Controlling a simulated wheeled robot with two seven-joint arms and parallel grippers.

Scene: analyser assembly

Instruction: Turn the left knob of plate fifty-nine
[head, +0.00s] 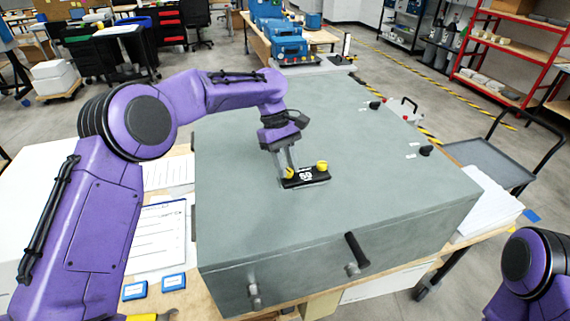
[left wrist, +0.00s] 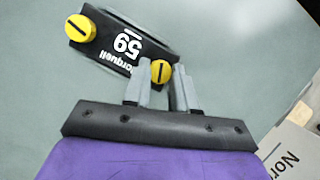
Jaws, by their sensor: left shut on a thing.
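Plate fifty-nine (head: 307,179) is a black plate with a white "59" on top of the big grey box. It also shows upside down in the left wrist view (left wrist: 117,50). Its left yellow knob (head: 289,173) is between the fingers of my left gripper (head: 286,167). In the left wrist view this knob (left wrist: 161,69) sits between the fingertips, and the gripper (left wrist: 160,76) is shut on it. The right yellow knob (head: 322,166) is free; in the left wrist view it is the far one (left wrist: 80,28). My right gripper is out of view.
The grey box (head: 360,210) fills the table; its top around the plate is mostly clear. Black knobs (head: 425,151) stand near its right edge, and a black handle (head: 356,250) juts from its front. A clipboard (head: 158,236) and blue-edged cards (head: 173,282) lie to the left.

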